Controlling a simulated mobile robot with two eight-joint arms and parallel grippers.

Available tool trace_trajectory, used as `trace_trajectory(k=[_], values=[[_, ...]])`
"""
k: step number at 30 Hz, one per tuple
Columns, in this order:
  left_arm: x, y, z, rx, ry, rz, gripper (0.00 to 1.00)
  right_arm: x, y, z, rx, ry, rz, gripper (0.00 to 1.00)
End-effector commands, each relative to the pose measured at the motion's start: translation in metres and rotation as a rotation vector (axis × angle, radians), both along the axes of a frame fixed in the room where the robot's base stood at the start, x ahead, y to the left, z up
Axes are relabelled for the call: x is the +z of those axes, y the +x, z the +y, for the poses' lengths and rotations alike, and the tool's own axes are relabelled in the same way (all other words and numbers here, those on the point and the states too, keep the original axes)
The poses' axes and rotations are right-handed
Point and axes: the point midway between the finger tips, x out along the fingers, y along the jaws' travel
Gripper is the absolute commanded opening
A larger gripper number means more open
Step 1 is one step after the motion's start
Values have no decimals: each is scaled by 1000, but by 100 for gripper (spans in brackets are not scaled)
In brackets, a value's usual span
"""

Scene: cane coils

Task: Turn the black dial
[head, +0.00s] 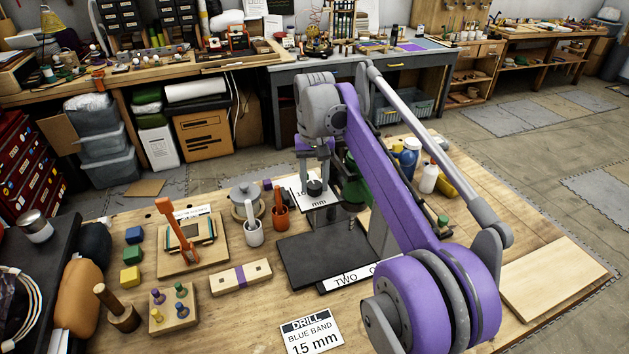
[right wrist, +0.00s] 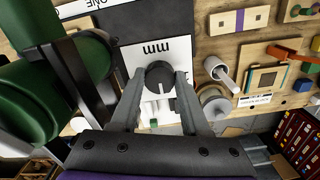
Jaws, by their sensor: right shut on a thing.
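The black dial (right wrist: 159,74) is a round knob with a pale line on it, set on a white plate (right wrist: 177,50) printed "mm". In the head view the dial (head: 315,187) shows just under my right gripper (head: 316,172), which points down. In the right wrist view the two fingers of my right gripper (right wrist: 158,82) stand on either side of the dial and are shut on it. The pale line points toward the gripper's palm. The number on the plate is partly hidden. My left gripper is in neither view.
A green machine body (right wrist: 38,88) stands close beside the dial. A dark base plate (head: 330,258) lies in front. A card reading "DRILL BLUE BAND 15 mm" (head: 311,333) lies near the front edge. Grey and orange cups (head: 253,233) and a wooden strip (head: 240,277) stand to the left.

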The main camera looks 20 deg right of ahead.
Motion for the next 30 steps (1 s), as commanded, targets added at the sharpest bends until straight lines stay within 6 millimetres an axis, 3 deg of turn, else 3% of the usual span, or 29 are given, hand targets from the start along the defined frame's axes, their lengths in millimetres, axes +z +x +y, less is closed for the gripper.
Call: trace_trajectory(k=[3, 4, 9, 20, 23, 30], values=[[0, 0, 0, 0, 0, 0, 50, 1, 0, 0, -1, -1, -2, 0], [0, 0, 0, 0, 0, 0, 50, 1, 0, 0, -1, -1, -3, 49], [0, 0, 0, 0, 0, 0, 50, 1, 0, 0, -1, -1, -2, 76], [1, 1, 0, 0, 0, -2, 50, 6, 1, 0, -1, 0, -1, 76], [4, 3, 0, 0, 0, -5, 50, 19, 1, 0, -1, -1, -2, 76], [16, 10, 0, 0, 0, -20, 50, 72, 2, 0, -1, -1, -5, 76]])
